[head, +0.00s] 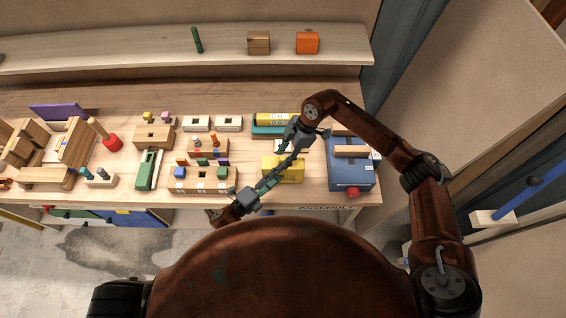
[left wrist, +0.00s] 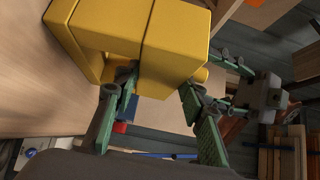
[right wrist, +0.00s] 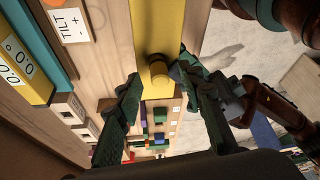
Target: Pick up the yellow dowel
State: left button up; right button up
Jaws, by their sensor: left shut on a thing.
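The yellow block (head: 288,163) stands near the front edge of the workbench, right of centre. It fills the top of the left wrist view (left wrist: 175,40). The round end of the yellow dowel (right wrist: 159,73) sticks out of the block in the right wrist view. My left gripper (head: 268,180) comes in from the front left and is shut on the yellow block, its fingers on either side (left wrist: 158,82). My right gripper (head: 293,156) reaches down from behind. Its fingers are apart on either side of the dowel (right wrist: 156,72), with gaps visible.
A blue box (head: 350,176) with a red knob stands at the right. Yellow and teal boxes (head: 277,120) lie behind the block. Wooden peg blocks (head: 205,180) stand left. A shelf (head: 150,47) runs along the back.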

jog(key=shift+c, duration=0.6)
jog(key=c, duration=0.8)
jog(key=shift+r, duration=0.1)
pick_arm(q)
jog(key=o, duration=1.6)
pick_arm(e)
notch_tip(320, 180, up, 10)
jog(key=shift+f, duration=0.1)
pick_arm(q)
jog(key=shift+o, duration=0.2)
jog(key=o, duration=0.4)
jog(key=shift+o, duration=0.2)
